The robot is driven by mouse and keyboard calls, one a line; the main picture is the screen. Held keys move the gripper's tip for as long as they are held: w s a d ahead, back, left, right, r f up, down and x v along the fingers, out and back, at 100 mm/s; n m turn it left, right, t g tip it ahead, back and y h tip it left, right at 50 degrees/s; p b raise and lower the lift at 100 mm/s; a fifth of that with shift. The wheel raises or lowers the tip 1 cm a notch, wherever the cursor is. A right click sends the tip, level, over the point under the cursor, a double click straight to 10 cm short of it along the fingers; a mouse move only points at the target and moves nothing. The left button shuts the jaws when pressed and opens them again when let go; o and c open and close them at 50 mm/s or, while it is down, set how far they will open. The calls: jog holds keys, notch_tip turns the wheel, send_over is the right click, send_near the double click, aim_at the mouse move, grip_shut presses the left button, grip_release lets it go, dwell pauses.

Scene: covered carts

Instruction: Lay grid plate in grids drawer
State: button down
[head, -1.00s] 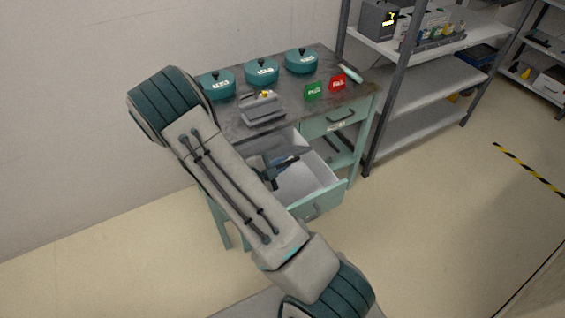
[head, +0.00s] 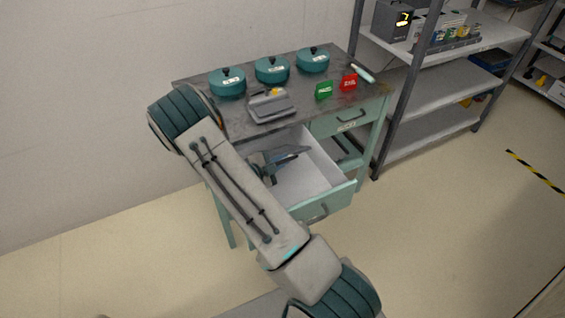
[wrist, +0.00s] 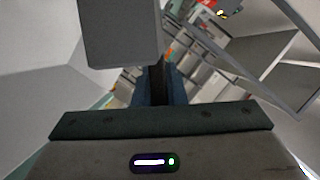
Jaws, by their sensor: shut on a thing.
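The open drawer (head: 318,180) of the green cart is pulled out, and its pale inside shows in the head view. My gripper (head: 276,160) is over the left back part of this drawer, partly hidden by my arm. A grey plate (head: 292,151) shows at the gripper, tilted, near the drawer's back; I cannot tell whether it touches the drawer. In the wrist view my gripper (wrist: 157,80) is shut on this plate, whose flat grey face (wrist: 120,32) fills the upper middle. No drawer label is readable.
The cart top (head: 225,120) holds several teal lidded pots, a grey device (head: 270,106), a green sign (head: 324,90) and a red sign (head: 348,82). A second drawer (head: 350,117) at the right is shut. A metal shelf (head: 425,80) stands right of the cart.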

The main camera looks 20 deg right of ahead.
jog(key=shift+w, duration=0.1)
jog(key=c, duration=1.4)
grip_release()
jog(key=shift+f, duration=0.1)
jog(key=b+v, duration=0.1)
jog(key=v, duration=1.2)
jog(key=shift+a+b, duration=0.3)
jog(key=shift+a, duration=0.1)
